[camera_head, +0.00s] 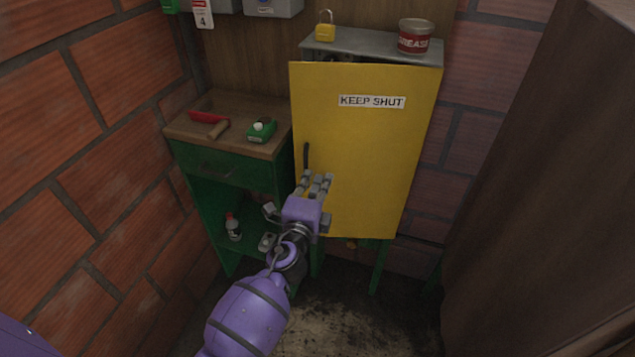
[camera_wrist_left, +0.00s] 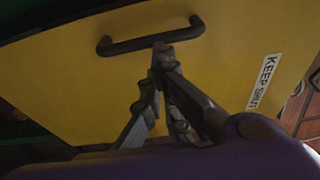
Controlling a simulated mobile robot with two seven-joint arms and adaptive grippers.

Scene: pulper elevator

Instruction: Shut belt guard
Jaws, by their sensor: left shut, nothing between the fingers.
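The belt guard (camera_head: 365,130) is a yellow door labelled KEEP SHUT on the front of a grey-topped cabinet. Its left upper edge seems to stand a little off the cabinet, with a dark gap behind it. A black bar handle (camera_head: 306,156) is on its left side. My left gripper (camera_head: 316,184) is in front of the guard just below the handle. In the left wrist view the guard (camera_wrist_left: 90,80) fills the background, and the closed fingertips (camera_wrist_left: 162,55) overlap the handle (camera_wrist_left: 150,41); I cannot tell whether they touch. My right gripper is not in view.
A yellow padlock (camera_head: 325,29) and a grease tin (camera_head: 415,37) stand on the cabinet top. Brick wall (camera_head: 80,150) is at left; a brown panel (camera_head: 530,190) bounds the right.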

